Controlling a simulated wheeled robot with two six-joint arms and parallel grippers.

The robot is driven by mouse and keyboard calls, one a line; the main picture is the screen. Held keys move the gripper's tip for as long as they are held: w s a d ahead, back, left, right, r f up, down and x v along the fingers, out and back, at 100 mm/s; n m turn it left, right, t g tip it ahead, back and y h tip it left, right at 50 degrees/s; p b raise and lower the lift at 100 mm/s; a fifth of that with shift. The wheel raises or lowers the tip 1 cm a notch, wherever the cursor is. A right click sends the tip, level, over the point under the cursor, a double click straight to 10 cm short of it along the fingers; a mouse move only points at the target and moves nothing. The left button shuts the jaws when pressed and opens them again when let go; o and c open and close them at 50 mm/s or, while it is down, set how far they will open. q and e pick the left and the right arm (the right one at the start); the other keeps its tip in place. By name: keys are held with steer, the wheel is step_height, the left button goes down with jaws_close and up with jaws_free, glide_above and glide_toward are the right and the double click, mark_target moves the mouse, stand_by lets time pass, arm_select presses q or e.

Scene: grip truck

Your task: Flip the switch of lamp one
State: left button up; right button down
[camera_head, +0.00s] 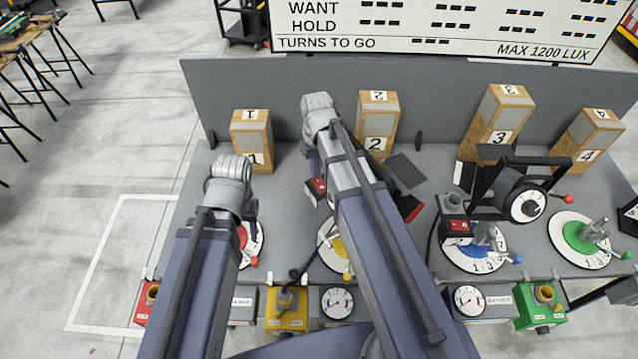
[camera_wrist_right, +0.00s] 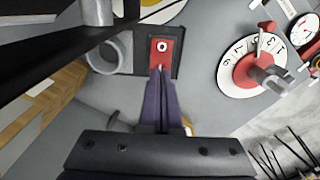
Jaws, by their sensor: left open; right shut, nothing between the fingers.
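The red switch (camera_head: 318,187) sits on a dark lamp base left of my right arm. The right wrist view shows this switch (camera_wrist_right: 162,52) with a white "O" mark, beside a grey cylinder (camera_wrist_right: 110,50). My right gripper (camera_wrist_right: 160,70) is shut and empty, its fingertips at the switch's near edge; contact cannot be told. It also shows in the head view (camera_head: 317,175). My right arm hides much of this lamp; I cannot read its number. My left gripper (camera_head: 249,220) is open and empty, hanging over the red dial (camera_head: 252,246).
A second lamp (camera_head: 520,185) with a red switch (camera_head: 459,226) stands right of centre. Numbered wooden boxes (camera_head: 251,140) line the back panel (camera_head: 290,85). Yellow (camera_head: 330,255), blue (camera_head: 475,262) and green (camera_head: 570,250) dials lie along the front. Bare grey table shows between them.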

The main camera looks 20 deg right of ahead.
mark_target(317, 180)
arm_select(q)
steer(key=shift+f+b, duration=0.95)
arm_select(e)
steer(key=shift+f, duration=0.95)
steer(key=shift+r, duration=0.1)
step_height(317, 180, up, 7)
steer(key=p, duration=0.7)
arm_select(q)
step_height(317, 180, up, 7)
step_height(317, 180, down, 14)
steer(key=b, duration=1.4)
steer(key=shift+f, duration=0.25)
steer(key=shift+f+b, duration=0.2)
steer(key=shift+b, duration=0.25)
arm_select(e)
steer(key=s+a+f+n+h, duration=0.1)
steer(key=s+a+f, duration=0.9)
steer(key=s+f, duration=0.4)
steer(key=shift+s+a+f, duration=0.15)
steer(key=shift+a+f, duration=0.1)
steer(key=shift+f, duration=0.15)
